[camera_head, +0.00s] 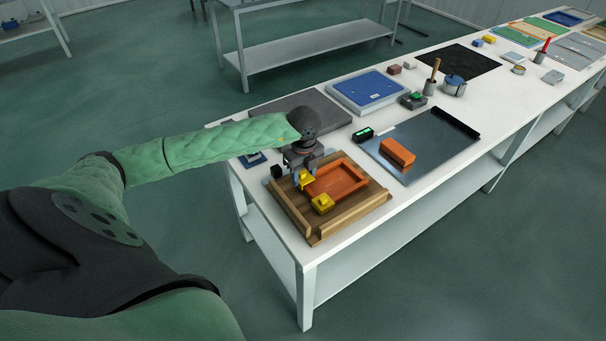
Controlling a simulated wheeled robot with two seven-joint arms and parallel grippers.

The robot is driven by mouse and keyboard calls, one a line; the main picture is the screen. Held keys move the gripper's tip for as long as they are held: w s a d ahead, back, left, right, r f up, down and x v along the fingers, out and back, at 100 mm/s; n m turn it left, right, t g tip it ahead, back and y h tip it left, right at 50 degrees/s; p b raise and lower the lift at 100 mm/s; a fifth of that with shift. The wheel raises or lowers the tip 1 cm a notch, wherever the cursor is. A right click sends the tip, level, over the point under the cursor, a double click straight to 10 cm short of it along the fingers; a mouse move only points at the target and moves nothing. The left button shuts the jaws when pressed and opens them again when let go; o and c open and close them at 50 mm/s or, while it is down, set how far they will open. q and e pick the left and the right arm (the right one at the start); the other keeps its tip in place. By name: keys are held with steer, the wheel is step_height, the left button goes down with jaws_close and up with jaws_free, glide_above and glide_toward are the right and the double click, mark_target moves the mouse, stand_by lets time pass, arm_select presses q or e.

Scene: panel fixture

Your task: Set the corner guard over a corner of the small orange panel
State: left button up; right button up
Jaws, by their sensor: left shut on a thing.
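The small orange panel (341,184) lies in a wooden fixture (354,215) at the near end of the white table. My left gripper (304,175) comes down over the fixture's left part and is shut on a yellow corner guard (306,181), by the panel's left edge. I cannot tell whether this guard touches the panel. A second yellow piece (322,204) sits at the panel's near corner. The gripper partly hides the guard and the panel's far left side. My right gripper is not in view.
An orange block (397,153) lies on a grey sheet (433,138) to the right. A blue-topped tray (368,90), a dark flat slab (292,108) and a small green-lit device (362,135) stand behind. The table's front edge is close to the fixture.

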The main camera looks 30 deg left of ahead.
mark_target(304, 173)
arm_select(q)
steer(key=shift+s+d+f+b, duration=0.15)
steer(key=shift+s+f+b, duration=0.1)
steer(key=shift+f, duration=0.4)
steer(key=shift+s+d+f+b, duration=0.15)
steer(key=shift+s+f, duration=0.05)
steer(key=shift+f, duration=0.4)
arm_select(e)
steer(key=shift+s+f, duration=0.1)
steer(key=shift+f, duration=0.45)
arm_select(q)
steer(key=o, duration=0.9)
steer(key=shift+r, duration=0.1)
steer(key=shift+o, duration=0.7)
steer(key=r, duration=0.1)
steer(key=w+r+b, duration=0.1)
steer(key=r, duration=0.1)
steer(key=shift+w+b, duration=0.1)
steer(key=shift+b, duration=0.2)
steer(key=r, duration=0.4)
steer(key=r+b, duration=0.1)
steer(key=r, duration=0.1)
steer(key=shift+a+r, duration=0.25)
steer(key=shift+s+r, duration=0.25)
steer(key=shift+r, duration=0.05)
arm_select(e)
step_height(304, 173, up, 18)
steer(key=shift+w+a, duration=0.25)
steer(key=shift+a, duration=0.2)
